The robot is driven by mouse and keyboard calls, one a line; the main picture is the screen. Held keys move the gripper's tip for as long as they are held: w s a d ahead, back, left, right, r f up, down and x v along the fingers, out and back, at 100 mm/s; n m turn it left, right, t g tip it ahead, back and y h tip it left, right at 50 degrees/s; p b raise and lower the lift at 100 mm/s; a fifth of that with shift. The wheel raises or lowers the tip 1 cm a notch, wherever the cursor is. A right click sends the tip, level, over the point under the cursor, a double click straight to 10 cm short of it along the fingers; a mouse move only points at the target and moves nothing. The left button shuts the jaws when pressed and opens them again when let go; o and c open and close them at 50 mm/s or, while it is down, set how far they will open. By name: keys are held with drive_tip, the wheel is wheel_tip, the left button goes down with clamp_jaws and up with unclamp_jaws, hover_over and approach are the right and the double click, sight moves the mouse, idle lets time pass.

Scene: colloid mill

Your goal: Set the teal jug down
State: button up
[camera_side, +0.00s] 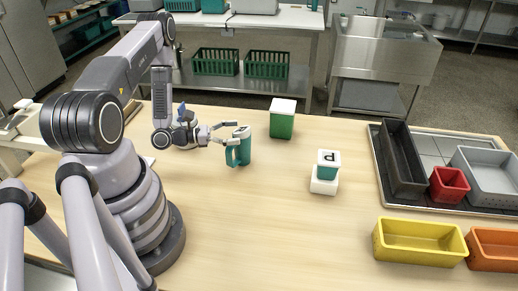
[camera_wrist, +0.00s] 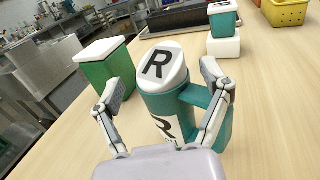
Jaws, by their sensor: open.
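The teal jug (camera_side: 246,151) stands upright on the wooden table, with a white lid marked R that shows in the wrist view (camera_wrist: 162,66). Its teal handle (camera_wrist: 216,125) is on the right side in the wrist view. My gripper (camera_side: 230,134) is level with the jug, coming in from the left in the side view. In the wrist view its two fingers (camera_wrist: 164,90) are spread on either side of the jug, the right one close to the handle. Whether either finger touches the jug is hard to tell.
A green container with white lid (camera_side: 283,119) stands behind the jug. A small teal container marked P (camera_side: 328,160) sits on a white block (camera_side: 323,186) to the right. Yellow (camera_side: 420,247), orange and red bins are further right. Bare table lies in front.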

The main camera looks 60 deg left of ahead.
drive_tip(key=shift+v, duration=1.05)
drive_tip(key=shift+r+h, duration=0.25)
drive_tip(key=shift+h, duration=0.05)
drive_tip(key=s+d+r+m+g+h, duration=0.2)
drive_tip(key=d+r+m+g, duration=0.55)
drive_tip(key=r+m, duration=0.25)
drive_tip(key=s+d+r+m+g+h, duration=0.25)
drive_tip(key=d+r+m+g, duration=0.35)
drive_tip(key=r+m+g, duration=0.3)
drive_tip(key=s+a+r+m+t+y, duration=0.2)
drive_tip(key=s+r+m+t+y, duration=0.4)
drive_tip(key=s+r+m+y, duration=0.4)
wheel_tip(320, 180, up, 2)
drive_tip(key=m+y, duration=0.1)
drive_tip(key=y, duration=0.2)
drive_tip(key=shift+s+r+m, duration=0.25)
drive_tip(key=shift+s+m, duration=0.05)
drive_tip(key=shift+s, duration=0.1)
